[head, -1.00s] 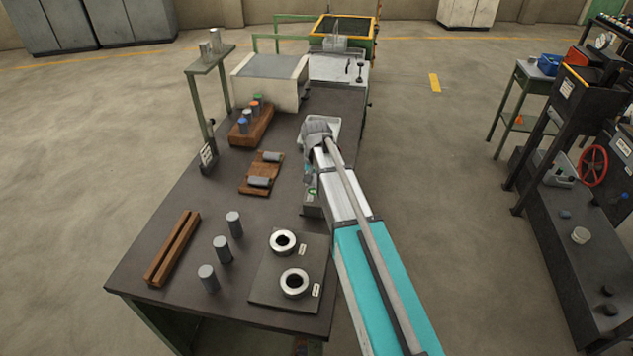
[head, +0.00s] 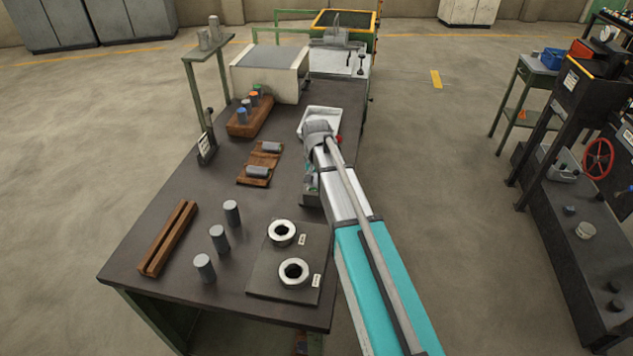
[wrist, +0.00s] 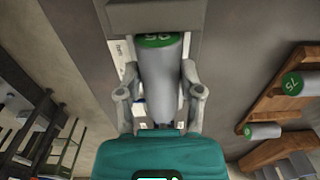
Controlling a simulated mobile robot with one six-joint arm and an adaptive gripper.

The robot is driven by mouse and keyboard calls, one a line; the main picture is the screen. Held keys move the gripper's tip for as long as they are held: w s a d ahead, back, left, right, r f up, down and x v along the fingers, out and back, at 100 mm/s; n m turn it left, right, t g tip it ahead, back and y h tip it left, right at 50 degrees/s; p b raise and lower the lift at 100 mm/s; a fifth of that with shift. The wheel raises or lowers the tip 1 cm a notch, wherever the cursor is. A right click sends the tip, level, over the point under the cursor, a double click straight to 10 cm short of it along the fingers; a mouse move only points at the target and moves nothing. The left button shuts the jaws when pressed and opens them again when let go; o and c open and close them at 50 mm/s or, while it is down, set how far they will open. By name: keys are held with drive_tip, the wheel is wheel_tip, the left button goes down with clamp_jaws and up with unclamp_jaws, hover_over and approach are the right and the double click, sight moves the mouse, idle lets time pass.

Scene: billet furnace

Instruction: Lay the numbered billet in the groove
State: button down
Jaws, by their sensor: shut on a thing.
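In the wrist view my gripper (wrist: 160,72) is shut on a grey cylindrical billet (wrist: 163,88), whose green end has a number that shows upside down and is hard to read. In the head view my own arm hides most of the gripper and this billet. A long wooden block with a groove (head: 168,238) lies at the table's front left, apart from my gripper; its groove looks empty. A wooden rack (head: 262,160) further back holds two lying grey billets.
Several grey cylinders (head: 219,239) stand at the table's front. A dark plate (head: 262,283) bears two metal rings. A wooden block (head: 247,122) with colour-topped cylinders and a white tray (head: 321,112) are further back. A dark grey body (wrist: 152,15) is close to the held billet's end.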

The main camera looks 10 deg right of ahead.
drive_tip(key=shift+f+b, duration=0.7)
drive_tip(key=shift+f, duration=0.25)
drive_tip(key=shift+s, duration=0.1)
drive_tip(key=shift+c, duration=1.1)
unclamp_jaws()
drive_tip(key=shift+o, duration=0.3)
drive_tip(key=shift+r, duration=0.15)
